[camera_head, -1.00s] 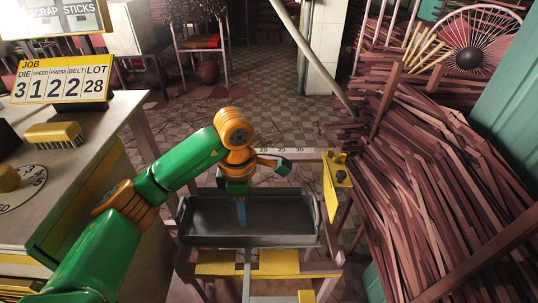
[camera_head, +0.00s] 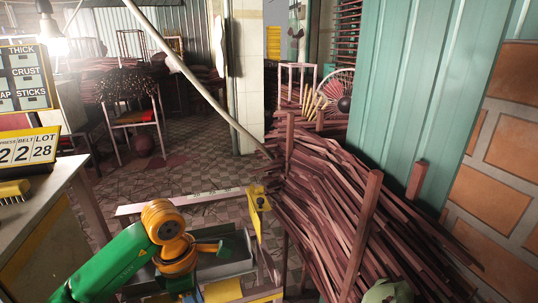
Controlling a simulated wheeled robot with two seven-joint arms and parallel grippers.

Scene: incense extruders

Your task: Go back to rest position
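My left arm, green with orange joints, comes in from the lower left. Its wrist hangs over the left part of a dark grey tray (camera_head: 236,262) on a low frame. My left gripper (camera_head: 180,287) points down at the bottom edge of the picture. Its fingers are hidden or cut off, so I cannot see whether they are open or hold anything. My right gripper is not in view. A green rounded shape (camera_head: 388,291) shows at the bottom right, too little of it to identify.
A large heap of brown sticks (camera_head: 335,205) fills the right of the frame, beside a teal wall (camera_head: 405,95). A counter (camera_head: 45,205) with a number board (camera_head: 28,150) and yellow brush (camera_head: 14,190) stands left. A slanted pole (camera_head: 195,80) crosses the back. Tiled floor (camera_head: 185,172) lies clear behind the tray.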

